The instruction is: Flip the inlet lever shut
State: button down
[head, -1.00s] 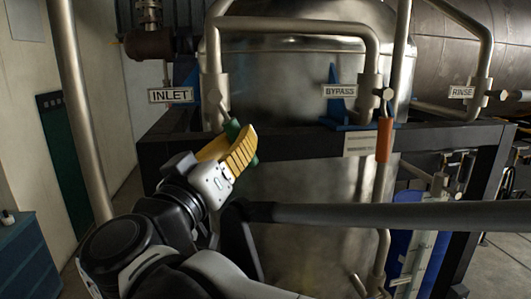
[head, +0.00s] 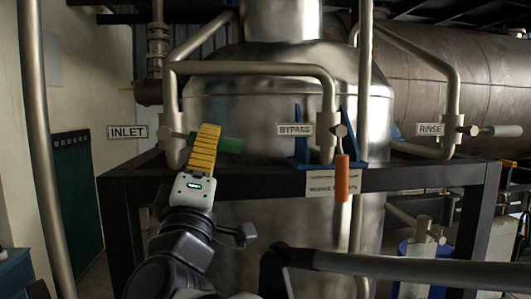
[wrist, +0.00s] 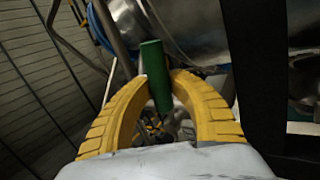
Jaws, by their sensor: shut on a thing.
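The inlet lever has a green handle (head: 230,145) beside the INLET sign (head: 128,132), on the pipe's valve (head: 174,128). It lies nearly level, pointing right across the upright pipe, its end dipping slightly. My gripper (head: 206,133) reaches up from below with its yellow fingers over the handle's middle, hiding part of it. In the wrist view the green handle (wrist: 156,75) stands between the two yellow fingers of my gripper (wrist: 160,84), which are closed on it. The valve joint is partly hidden by the fingers in the head view.
The bypass lever's orange handle (head: 342,178) hangs down to the right, by the BYPASS sign (head: 295,129). The rinse lever's pale handle (head: 501,131) points right. A dark frame beam (head: 400,176) crosses below the valves. A steel tank (head: 270,105) stands close behind.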

jog(key=shift+d+r+n+y+p, duration=0.1)
jog(key=shift+r+n+y, duration=0.2)
jog(key=shift+n+y, duration=0.35)
jog(key=shift+a+r+n+y+p, duration=0.1)
jog(key=shift+r+n+y, duration=0.15)
jog(key=shift+n+y, duration=0.4)
jog(key=shift+d+r+n+y+p, duration=0.1)
jog(key=shift+r+n+y, duration=0.25)
jog(key=shift+n, duration=0.55)
jog(key=shift+w, duration=0.1)
jog(key=c, duration=1.2)
grip_release()
jog(key=v, duration=1.2)
jog(key=shift+d+r, duration=0.15)
jog(key=shift+r, duration=0.05)
